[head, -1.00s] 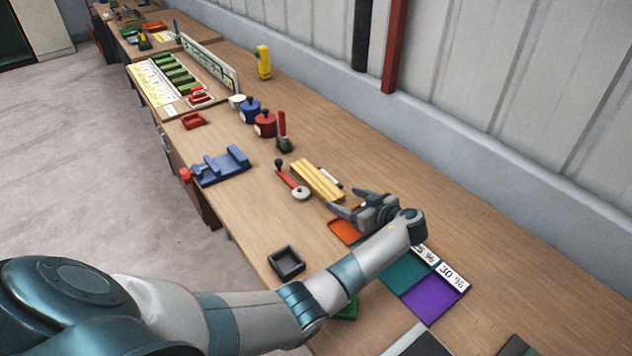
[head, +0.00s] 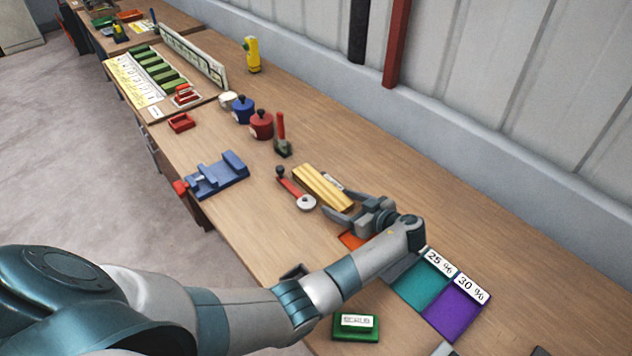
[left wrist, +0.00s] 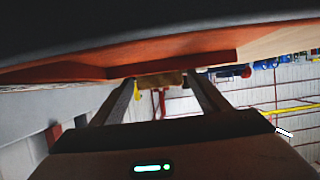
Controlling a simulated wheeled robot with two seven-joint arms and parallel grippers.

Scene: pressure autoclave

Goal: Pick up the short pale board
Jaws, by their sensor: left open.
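Pale yellow wooden boards (head: 318,185) lie side by side on the bench in the head view, with a dark line between them. I cannot tell which one is shorter. My left gripper (head: 337,203) is open at their near right end, one finger on each side as seen from above. I cannot tell whether it touches them. In the left wrist view, a brownish end (left wrist: 160,79) shows between the two open fingertips, probably board wood. My right gripper is not in view.
An orange tray (head: 352,241) is partly hidden under my left gripper. Teal (head: 421,285) and purple (head: 457,309) mats are at right. A blue vise (head: 217,176) stands farther left.

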